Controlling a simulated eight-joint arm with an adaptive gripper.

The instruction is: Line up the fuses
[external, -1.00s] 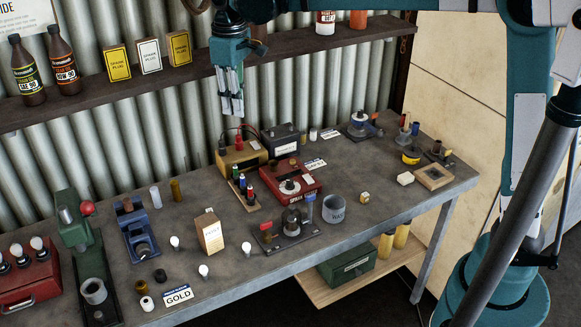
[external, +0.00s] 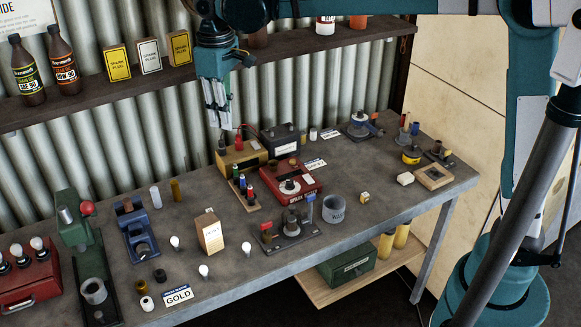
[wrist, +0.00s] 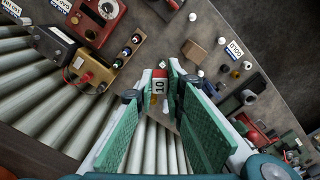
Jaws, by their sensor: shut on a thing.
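My gripper (external: 217,117) is raised above the back of the workbench, in front of the corrugated wall, and is tilted. In the wrist view, my gripper (wrist: 163,95) is shut on a small fuse-like piece (wrist: 158,88) with red and white parts and a "10" mark. The fingers hide part of it, and it cannot be made out in the external view. Several upright fuses (external: 242,184) with dark bodies and coloured bands stand in a row on a wooden strip (external: 250,207). The row also shows in the wrist view (wrist: 128,52), ahead of my gripper.
A tan meter box (external: 241,160) with cables is behind the strip, and a red meter box (external: 305,184) stands to its right. A cardboard box (external: 208,232), bulbs and a blue tool (external: 137,232) stand to the left. The shelf (external: 90,103) runs behind my gripper.

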